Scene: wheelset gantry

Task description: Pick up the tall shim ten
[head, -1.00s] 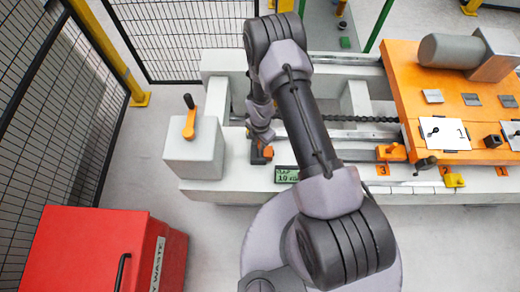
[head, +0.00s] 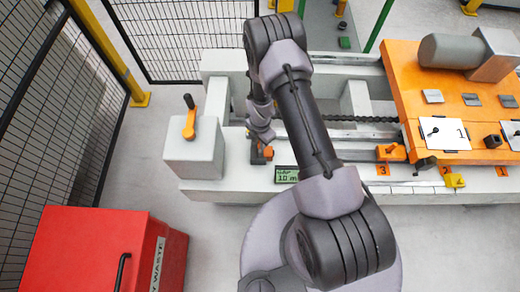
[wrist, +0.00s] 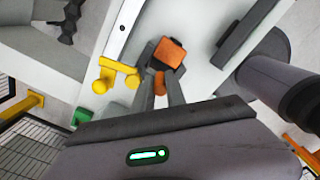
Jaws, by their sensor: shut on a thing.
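My gripper (wrist: 160,88) points down at the pale bench, and its two fingers are closed around a small orange piece (wrist: 159,84). I take this piece to be the tall shim ten; no marking on it is readable. A larger orange block with a dark top (wrist: 169,54) shows just beyond the fingertips. I cannot tell whether it is joined to the held piece. In the head view the orange at the gripper (head: 262,153) is small and partly hidden by my wrist, left of centre on the bench.
A small display reading 10 mm (head: 286,175) sits at the bench's front edge. An orange block (head: 390,153) by tag 3 and an orange table (head: 402,82) stand to the right. A lever on a pale block (head: 190,122) is left. A red bin (head: 90,250) is front left.

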